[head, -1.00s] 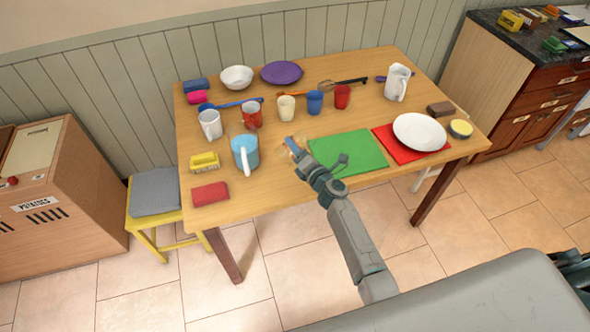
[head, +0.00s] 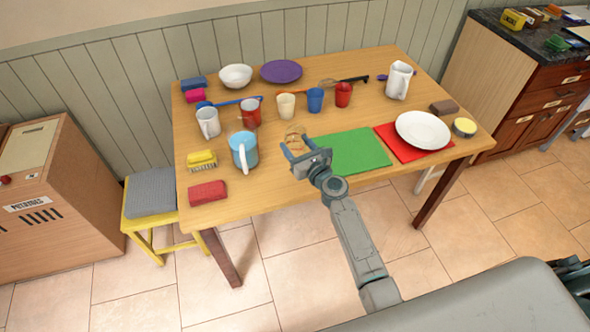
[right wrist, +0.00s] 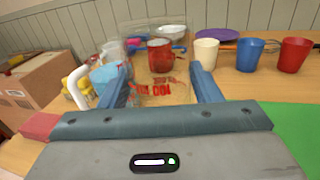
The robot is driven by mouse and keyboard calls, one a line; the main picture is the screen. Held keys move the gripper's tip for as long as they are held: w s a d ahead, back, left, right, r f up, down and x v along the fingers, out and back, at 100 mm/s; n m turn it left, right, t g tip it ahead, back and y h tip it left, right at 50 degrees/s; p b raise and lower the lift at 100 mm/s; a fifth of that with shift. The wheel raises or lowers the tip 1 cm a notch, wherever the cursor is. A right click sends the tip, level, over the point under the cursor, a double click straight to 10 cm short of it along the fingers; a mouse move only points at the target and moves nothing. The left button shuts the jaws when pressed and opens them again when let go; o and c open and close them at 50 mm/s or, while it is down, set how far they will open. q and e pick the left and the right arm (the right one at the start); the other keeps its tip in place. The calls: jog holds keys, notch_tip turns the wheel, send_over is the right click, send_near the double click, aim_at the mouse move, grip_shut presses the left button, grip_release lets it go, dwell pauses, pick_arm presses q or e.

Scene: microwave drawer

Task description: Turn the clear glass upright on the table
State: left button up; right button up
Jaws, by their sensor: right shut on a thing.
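The clear glass (head: 295,134) is faint and see-through, at the fingertips of my right gripper (head: 305,153) in the head view. My right gripper is shut on it above the table (head: 265,187), left of the green mat. In the right wrist view the glass, with red markings (right wrist: 155,89), sits between the two blue-grey fingers (right wrist: 160,88). Its outline is hard to make out against the things behind it, and I cannot tell whether it is upright or touches the table. My left gripper is not in view.
A red mug (head: 249,114), cream cup (head: 286,106), blue cup (head: 315,99) and red cup (head: 343,94) stand behind. The green mat (head: 352,153) lies to the right.

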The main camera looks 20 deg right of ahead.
jog(key=shift+r+n, duration=0.1)
jog(key=shift+n, duration=0.2)
jog(key=shift+f+n+b, duration=0.2)
jog(key=shift+n+b, duration=0.25)
jog(key=shift+n, duration=0.35)
jog(key=shift+n+b, duration=0.45)
jog(key=shift+n, duration=1.25)
jog(key=shift+r+n, duration=0.2)
jog(key=shift+n, duration=0.3)
